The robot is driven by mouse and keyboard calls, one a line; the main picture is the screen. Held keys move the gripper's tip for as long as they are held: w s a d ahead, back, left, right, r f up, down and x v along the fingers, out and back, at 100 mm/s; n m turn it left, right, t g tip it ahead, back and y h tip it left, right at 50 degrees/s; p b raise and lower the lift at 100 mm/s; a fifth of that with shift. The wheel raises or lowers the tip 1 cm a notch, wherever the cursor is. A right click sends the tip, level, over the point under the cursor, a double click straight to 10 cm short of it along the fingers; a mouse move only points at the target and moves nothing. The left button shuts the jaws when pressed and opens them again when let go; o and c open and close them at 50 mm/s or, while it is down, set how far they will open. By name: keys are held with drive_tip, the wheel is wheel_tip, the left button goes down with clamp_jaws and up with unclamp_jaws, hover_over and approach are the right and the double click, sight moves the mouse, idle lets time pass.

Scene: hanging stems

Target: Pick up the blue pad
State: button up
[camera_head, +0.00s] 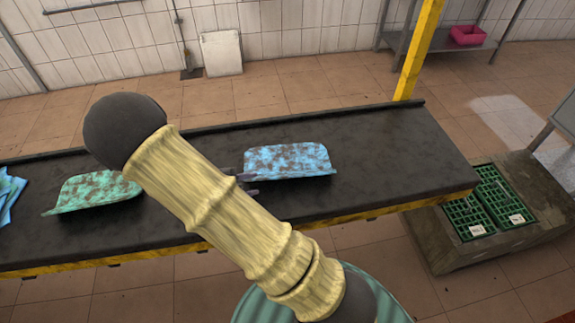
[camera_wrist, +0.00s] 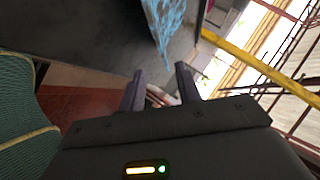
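The blue pad (camera_head: 287,160), a thin curved sheet mottled with brown, lies on the dark belt-like table (camera_head: 385,150) right of the middle in the head view. In the wrist view the pad (camera_wrist: 165,25) shows nearly edge-on at the top, beyond the fingertips. My gripper (camera_wrist: 160,68) is open, with a clear gap between its two fingers and nothing held. In the head view my gripper (camera_head: 247,184) is at the pad's left edge, mostly hidden behind my arm. I cannot tell whether it touches the pad.
A green mottled pad (camera_head: 95,190) lies left of my arm, and a crumpled blue cloth (camera_head: 9,193) lies at the far left. A yellow post (camera_head: 417,50) rises behind the table. Green crates (camera_head: 490,203) stand on a block at the right. The table's right end is clear.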

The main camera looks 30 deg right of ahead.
sight(278, 178)
drive_tip(key=x, duration=0.8)
drive_tip(key=shift+d+f, duration=0.15)
drive_tip(key=shift+d, duration=0.1)
drive_tip(key=shift+p+x, duration=0.55)
drive_tip(key=shift+x, duration=2.1)
drive_tip(key=shift+s+d, duration=0.1)
drive_tip(key=shift+r, duration=0.25)
clamp_jaws()
